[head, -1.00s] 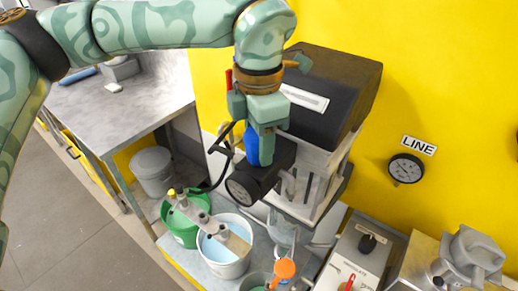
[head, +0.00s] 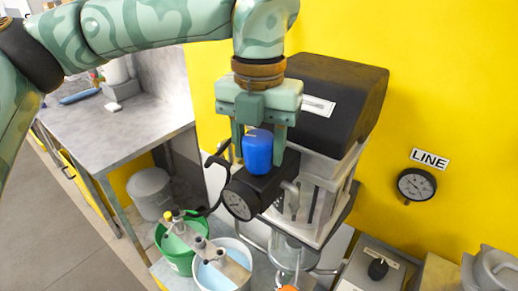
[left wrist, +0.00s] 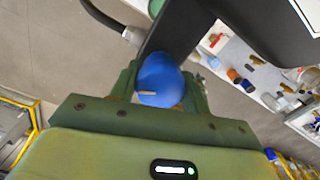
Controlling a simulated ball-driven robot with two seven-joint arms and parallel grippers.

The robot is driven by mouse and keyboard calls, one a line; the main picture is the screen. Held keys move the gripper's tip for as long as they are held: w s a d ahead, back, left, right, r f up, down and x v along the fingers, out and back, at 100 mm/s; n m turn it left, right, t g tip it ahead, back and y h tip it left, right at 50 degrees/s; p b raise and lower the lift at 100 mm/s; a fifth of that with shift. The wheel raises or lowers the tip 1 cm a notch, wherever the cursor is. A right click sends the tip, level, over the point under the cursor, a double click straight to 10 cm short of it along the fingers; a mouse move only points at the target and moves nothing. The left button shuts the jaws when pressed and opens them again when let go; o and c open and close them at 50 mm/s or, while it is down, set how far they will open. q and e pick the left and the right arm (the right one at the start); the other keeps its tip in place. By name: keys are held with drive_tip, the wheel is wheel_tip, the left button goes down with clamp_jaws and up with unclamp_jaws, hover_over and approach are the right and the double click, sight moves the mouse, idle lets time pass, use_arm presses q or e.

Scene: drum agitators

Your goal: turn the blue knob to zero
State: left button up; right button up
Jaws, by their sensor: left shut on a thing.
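The blue knob (head: 258,152) stands on top of a black block with a round gauge (head: 237,205) on its front. My left gripper (head: 259,146) comes down from above and is shut on the knob, one finger on each side. The left wrist view shows the blue knob (left wrist: 160,80) between both fingers of my left gripper (left wrist: 162,88). A pale mark shows on the knob's top, pointing to the left. Any scale around the knob is hidden or too small to read. My right gripper is not in view.
A dark-lidded machine (head: 325,100) stands right behind the knob. A black hooked lever (head: 217,160) is close on its left. Below are a green bucket (head: 172,262) and a white bucket (head: 243,284). A wall gauge (head: 416,185) hangs under a LINE sign (head: 430,159).

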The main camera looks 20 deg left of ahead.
sight(259, 136)
use_arm(q)
drive_tip(key=shift+r+n, duration=0.15)
drive_tip(key=shift+n, duration=0.45)
drive_tip(key=o, duration=1)
wheel_tip(259, 136, up, 16)
drive_tip(key=shift+r+p, duration=0.1)
drive_tip(key=shift+p, duration=1.05)
